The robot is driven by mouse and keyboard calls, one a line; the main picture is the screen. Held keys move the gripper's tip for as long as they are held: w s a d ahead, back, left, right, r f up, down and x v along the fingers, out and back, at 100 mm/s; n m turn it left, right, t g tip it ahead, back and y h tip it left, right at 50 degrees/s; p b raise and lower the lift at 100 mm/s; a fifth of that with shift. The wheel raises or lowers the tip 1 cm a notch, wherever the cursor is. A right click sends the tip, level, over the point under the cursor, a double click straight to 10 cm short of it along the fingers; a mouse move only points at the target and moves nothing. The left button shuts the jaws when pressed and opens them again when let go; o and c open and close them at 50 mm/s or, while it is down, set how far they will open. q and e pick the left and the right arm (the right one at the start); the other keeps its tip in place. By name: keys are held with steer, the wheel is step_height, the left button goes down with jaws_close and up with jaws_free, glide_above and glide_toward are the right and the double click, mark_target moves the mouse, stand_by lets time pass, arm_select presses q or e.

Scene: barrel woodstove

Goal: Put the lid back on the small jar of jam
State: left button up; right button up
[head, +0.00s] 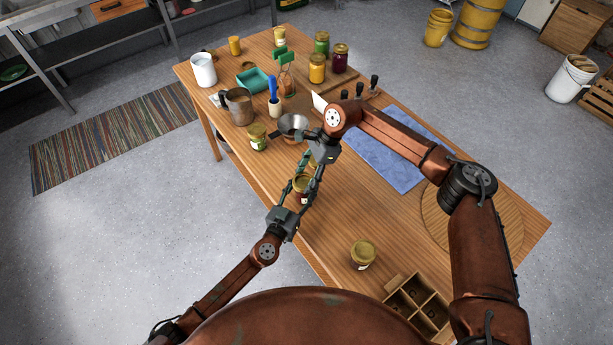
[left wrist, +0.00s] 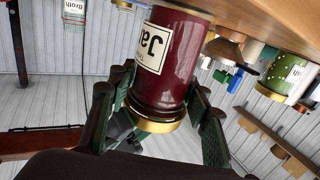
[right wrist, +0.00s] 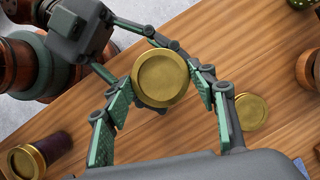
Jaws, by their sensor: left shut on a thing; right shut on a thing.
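The small jam jar (left wrist: 172,62) holds dark red jam and has a white label. It stands on the table and shows upside down in the left wrist view; in the head view (head: 301,191) arms partly cover it. My left gripper (head: 299,195) is shut around the jar's side. A gold lid (right wrist: 160,79) sits over the jar's mouth, looking level and touching in the left wrist view (left wrist: 155,122). My right gripper (right wrist: 166,85) comes from above, shut on the lid's rim. How far the lid is seated, I cannot tell. Another gold disc (right wrist: 251,111), apparently a lid, lies nearby on the table.
A gold-lidded jar (head: 363,254) and a divided wooden box (head: 418,305) stand at the near end. Several jars crowd the far end.

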steer(key=shift+s+d+f, duration=0.1)
steer(key=shift+d+f, duration=0.05)
steer(key=shift+f, duration=0.85)
steer(key=shift+c, duration=0.3)
steer(key=shift+r, duration=0.5)
steer(key=shift+r, duration=0.1)
steer(key=shift+r, duration=0.45)
stand_by(0.7)
steer(key=shift+f, duration=1.15)
stand_by(0.5)
steer(key=o, duration=0.6)
steer(key=shift+o, duration=0.2)
steer(key=shift+d+r, duration=0.1)
